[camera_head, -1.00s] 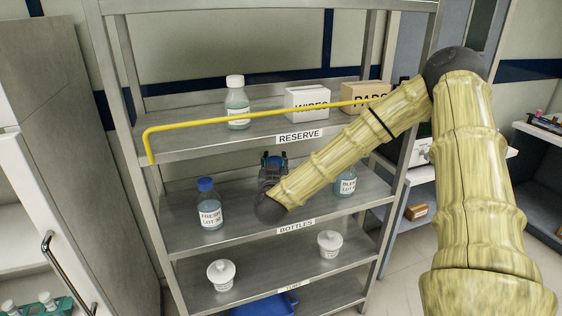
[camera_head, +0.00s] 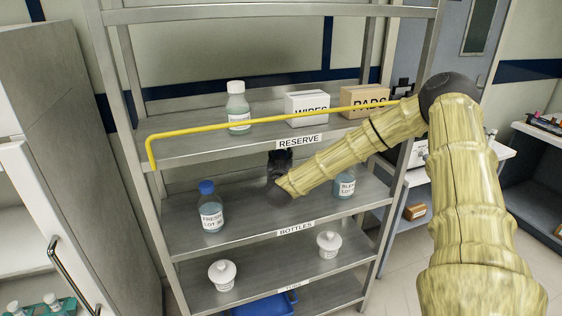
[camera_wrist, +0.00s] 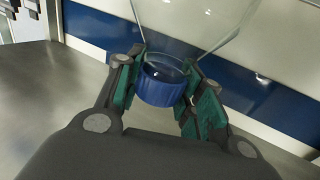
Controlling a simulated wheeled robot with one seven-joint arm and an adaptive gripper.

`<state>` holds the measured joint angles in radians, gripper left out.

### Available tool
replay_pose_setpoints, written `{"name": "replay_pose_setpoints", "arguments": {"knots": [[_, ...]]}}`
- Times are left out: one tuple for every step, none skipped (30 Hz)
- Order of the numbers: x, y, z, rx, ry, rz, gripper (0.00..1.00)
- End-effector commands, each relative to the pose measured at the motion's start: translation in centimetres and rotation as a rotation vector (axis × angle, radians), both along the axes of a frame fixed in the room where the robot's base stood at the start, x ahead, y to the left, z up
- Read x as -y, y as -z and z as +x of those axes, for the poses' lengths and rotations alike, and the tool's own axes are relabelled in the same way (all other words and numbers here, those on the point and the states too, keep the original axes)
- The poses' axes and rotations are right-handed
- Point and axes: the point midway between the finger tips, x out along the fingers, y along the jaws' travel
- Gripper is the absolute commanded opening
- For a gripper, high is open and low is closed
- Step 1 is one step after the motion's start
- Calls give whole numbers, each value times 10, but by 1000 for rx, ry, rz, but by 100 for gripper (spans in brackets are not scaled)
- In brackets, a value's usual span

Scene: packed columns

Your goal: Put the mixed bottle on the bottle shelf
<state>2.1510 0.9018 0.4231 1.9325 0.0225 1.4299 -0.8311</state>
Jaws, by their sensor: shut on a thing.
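My gripper (camera_head: 280,160) is between the reserve shelf and the bottle shelf (camera_head: 255,222), behind the end of my arm. In the wrist view, my gripper (camera_wrist: 163,88) is shut on the blue cap of a clear bottle (camera_wrist: 195,22), taken as the mixed bottle. Its label does not show, and the head view hides it behind my gripper. On the bottle shelf, a blue-capped bottle marked FRESH (camera_head: 210,208) stands at the left. A bottle with a partly readable BLEN label (camera_head: 345,185) stands at the right, partly behind my arm.
A yellow bar (camera_head: 250,123) runs along the front of the reserve shelf. Above, a white-capped bottle (camera_head: 238,108), a WIPES box (camera_head: 307,107) and a PADS box (camera_head: 362,102) stand. White tubs (camera_head: 222,275) sit below. The middle of the bottle shelf looks clear.

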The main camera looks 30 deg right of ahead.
Motion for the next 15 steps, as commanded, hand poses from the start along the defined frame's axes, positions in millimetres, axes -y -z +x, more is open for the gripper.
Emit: {"name": "replay_pose_setpoints", "arguments": {"knots": [[0,1,1,2,1,0,0],[0,2,1,2,1,0,0],[0,5,0,1,1,0,0],[0,8,0,1,1,0,0],[0,10,0,2,1,0,0],[0,12,1,2,0,0,0],[0,15,0,2,0,0,0],[0,17,0,2,1,0,0],[0,19,0,2,1,0,0],[0,20,0,4,1,0,0],[0,22,0,4,1,0,0],[0,23,0,4,1,0,0],[0,24,0,4,1,0,0],[0,25,0,4,1,1,0],[0,25,0,4,1,1,0]]}}
